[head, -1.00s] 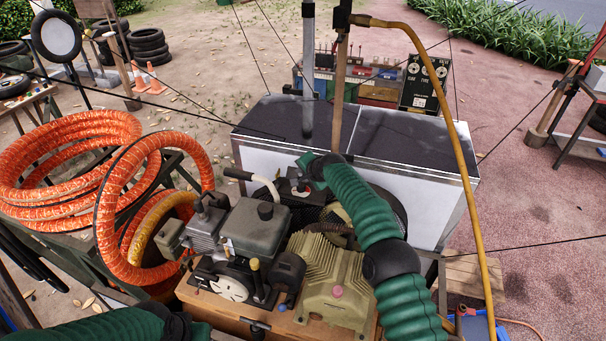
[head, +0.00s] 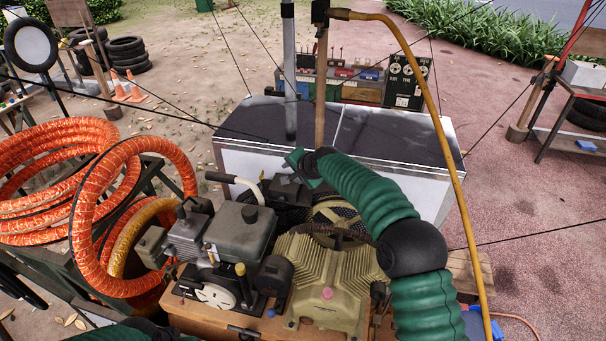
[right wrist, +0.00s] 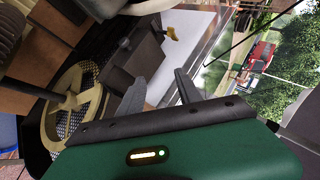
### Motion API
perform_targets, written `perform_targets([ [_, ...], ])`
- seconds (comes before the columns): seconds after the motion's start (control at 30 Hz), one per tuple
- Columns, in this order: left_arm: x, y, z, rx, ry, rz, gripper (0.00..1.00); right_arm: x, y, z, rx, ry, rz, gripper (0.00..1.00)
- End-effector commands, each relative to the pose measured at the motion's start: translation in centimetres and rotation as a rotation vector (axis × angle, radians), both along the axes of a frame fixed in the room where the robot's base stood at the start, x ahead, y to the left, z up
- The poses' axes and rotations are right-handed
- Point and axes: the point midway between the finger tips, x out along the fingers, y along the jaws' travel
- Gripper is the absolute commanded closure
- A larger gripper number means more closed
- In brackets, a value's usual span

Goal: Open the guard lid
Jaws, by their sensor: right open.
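A black mesh guard (head: 308,217) with a tan spoked wheel stands behind the ribbed tan compressor head (head: 325,285). In the right wrist view the tan wheel (right wrist: 97,107) and dark mesh show at left. I cannot tell the lid's edge from the guard. My right gripper (head: 299,170) is above the guard's far left side, next to a dark box (head: 287,190). In the right wrist view its two dark fingers (right wrist: 158,92) are apart with nothing seen between them. My left arm shows only at the bottom edge; its fingers are out of view.
A white cabinet with a dark two-panel top (head: 385,135) stands close behind the guard. A yellow hose (head: 440,110) hangs at right. Orange hose coils (head: 60,180) lie at left.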

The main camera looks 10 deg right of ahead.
Motion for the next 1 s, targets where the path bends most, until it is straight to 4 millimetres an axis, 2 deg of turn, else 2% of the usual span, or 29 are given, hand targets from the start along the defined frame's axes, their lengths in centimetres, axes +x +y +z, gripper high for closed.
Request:
perform_targets([
  [0.03,0.0,0.0,-1.0,0.000,0.000,0.000,0.64,-0.9,-0.4,0.7,-0.001,-0.003,0.000,0.59],
  [0.3,0.0,0.0,-3.1,0.000,0.000,0.000,0.64,-6.0,-1.8,5.5,-0.001,-0.002,0.000,0.59],
  [0.5,0.0,0.0,-3.4,0.000,0.000,0.000,0.64,-7.5,-2.2,7.1,-0.001,0.001,0.001,0.59],
  [0.83,0.0,0.0,-3.3,0.000,0.000,0.000,0.64,-7.9,-2.2,7.1,-0.007,0.005,0.006,0.59],
  [0.93,0.0,0.0,-3.3,0.000,0.000,0.000,0.64,-9.8,-2.4,5.5,-0.073,0.031,0.046,0.59],
  [1.0,0.0,0.0,-3.3,0.000,0.000,0.000,0.64,-12.6,-3.0,3.3,-0.162,0.067,0.105,0.59],
])
